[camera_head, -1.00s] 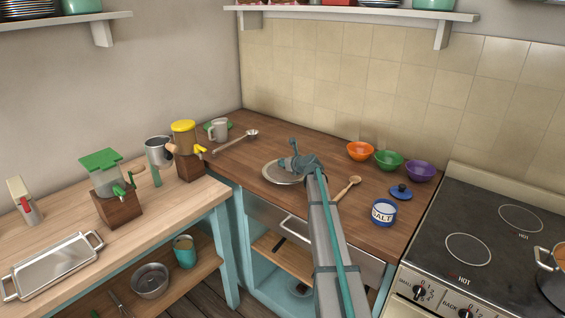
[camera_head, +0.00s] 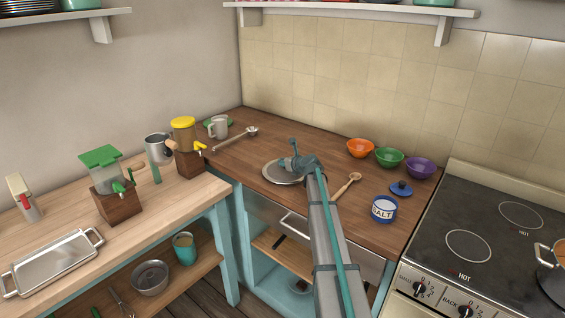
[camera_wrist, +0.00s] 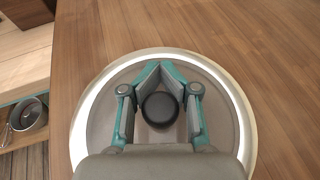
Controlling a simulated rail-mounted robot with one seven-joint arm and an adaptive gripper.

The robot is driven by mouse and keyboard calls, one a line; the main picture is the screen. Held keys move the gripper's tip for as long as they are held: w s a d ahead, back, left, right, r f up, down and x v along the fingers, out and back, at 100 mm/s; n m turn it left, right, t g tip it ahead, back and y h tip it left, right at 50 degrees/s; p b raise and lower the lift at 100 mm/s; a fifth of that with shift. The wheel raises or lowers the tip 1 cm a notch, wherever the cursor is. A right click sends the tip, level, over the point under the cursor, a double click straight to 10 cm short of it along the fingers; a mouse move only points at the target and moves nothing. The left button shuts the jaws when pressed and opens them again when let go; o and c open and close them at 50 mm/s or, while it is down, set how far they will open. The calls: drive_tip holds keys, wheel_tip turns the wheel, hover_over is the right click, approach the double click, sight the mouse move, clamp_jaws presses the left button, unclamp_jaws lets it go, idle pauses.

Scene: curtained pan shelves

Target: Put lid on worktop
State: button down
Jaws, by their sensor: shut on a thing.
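A round grey metal lid (camera_head: 281,177) with a bright rim is at the wooden worktop (camera_head: 330,150), left of the wooden spoon. In the wrist view the lid (camera_wrist: 102,92) lies flat below my gripper, over the brown worktop (camera_wrist: 225,30). Its round black knob (camera_wrist: 160,109) sits between my fingers. My gripper (camera_head: 293,163) is above the lid, and in the wrist view my gripper (camera_wrist: 160,85) is shut on the knob. I cannot tell whether the lid touches the wood or is just above it. My arm hides part of the worktop in front.
A wooden spoon (camera_head: 346,186), salt pot (camera_head: 384,209), blue lid (camera_head: 401,188), and orange (camera_head: 360,148), green (camera_head: 389,157) and purple (camera_head: 420,168) bowls stand to the right. A ladle (camera_head: 236,139) and grey mug (camera_head: 218,127) are behind left. The stove (camera_head: 500,240) is far right.

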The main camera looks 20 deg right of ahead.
drive_tip(key=shift+f, duration=0.15)
drive_tip(key=c, duration=0.8)
unclamp_jaws()
drive_tip(key=c, duration=0.4)
drive_tip(key=shift+s, duration=0.15)
drive_tip(key=shift+s+d+r, duration=0.1)
drive_tip(key=shift+s+r, duration=0.15)
drive_tip(key=shift+s, duration=0.35)
